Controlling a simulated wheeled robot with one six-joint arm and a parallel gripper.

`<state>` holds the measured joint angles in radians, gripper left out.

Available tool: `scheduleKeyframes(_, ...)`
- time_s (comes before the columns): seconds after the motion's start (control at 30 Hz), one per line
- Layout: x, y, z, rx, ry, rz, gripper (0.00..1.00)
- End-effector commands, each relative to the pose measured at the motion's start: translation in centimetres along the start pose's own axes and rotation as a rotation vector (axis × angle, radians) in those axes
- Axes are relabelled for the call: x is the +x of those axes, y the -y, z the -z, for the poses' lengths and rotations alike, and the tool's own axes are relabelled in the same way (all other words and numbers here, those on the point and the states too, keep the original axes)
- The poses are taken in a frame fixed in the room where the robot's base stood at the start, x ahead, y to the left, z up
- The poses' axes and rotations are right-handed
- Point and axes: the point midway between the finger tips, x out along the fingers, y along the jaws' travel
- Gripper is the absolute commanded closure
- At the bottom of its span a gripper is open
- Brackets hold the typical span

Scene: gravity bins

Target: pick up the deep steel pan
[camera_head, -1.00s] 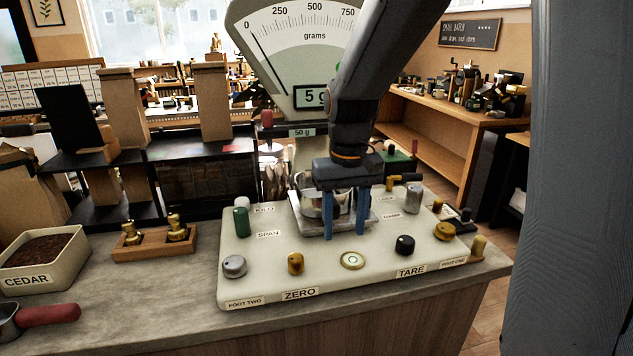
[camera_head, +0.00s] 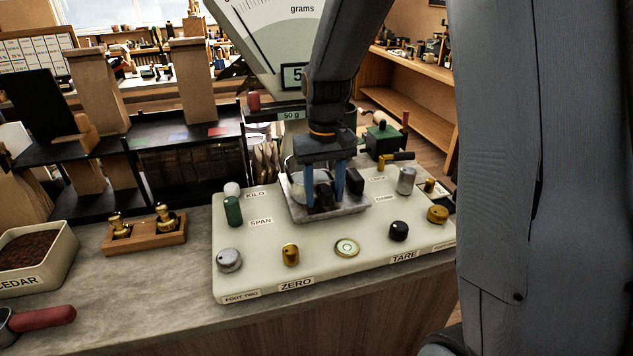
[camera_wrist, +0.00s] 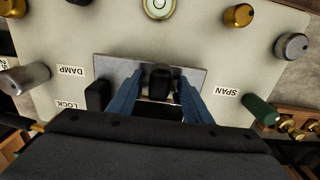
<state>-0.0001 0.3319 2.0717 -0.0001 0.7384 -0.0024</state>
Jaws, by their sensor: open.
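The deep steel pan (camera_head: 297,181) stands on the square metal platform (camera_head: 297,211) of the scale; my gripper's fingers partly hide it in the head view. My gripper (camera_head: 324,200) is open, pointing down over the platform with its two blue fingers low at the pan's near side. In the wrist view, the fingers (camera_wrist: 160,80) stand apart with a black piece (camera_wrist: 161,82) between their tips. A second black block (camera_wrist: 97,95) lies outside them. I cannot tell whether these are parts of the pan. Contact with the fingers is unclear.
The scale's pale base carries several knobs, including a green one (camera_head: 233,211), a black one (camera_head: 398,230) and a metal cylinder (camera_head: 406,180). The scale's dial (camera_head: 283,25) rises behind. A cedar box (camera_head: 45,259) and red-handled scoop (camera_head: 45,319) lie left.

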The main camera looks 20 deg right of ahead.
Motion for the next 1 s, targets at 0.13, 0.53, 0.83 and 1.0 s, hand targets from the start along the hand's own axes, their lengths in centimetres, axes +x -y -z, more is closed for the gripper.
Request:
scheduleKeyframes(0.13,0.61,-0.08,-0.01,0.002,0.0,0.0,0.55)
scheduleKeyframes(0.53,0.59,-0.14,-0.01,0.003,-0.001,0.0,0.94)
scheduleKeyframes(0.83,0.56,-0.14,0.0,0.003,-0.001,0.0,1.0)
scheduleKeyframes(1.0,0.25,-0.14,0.04,0.003,-0.002,0.0,1.0)
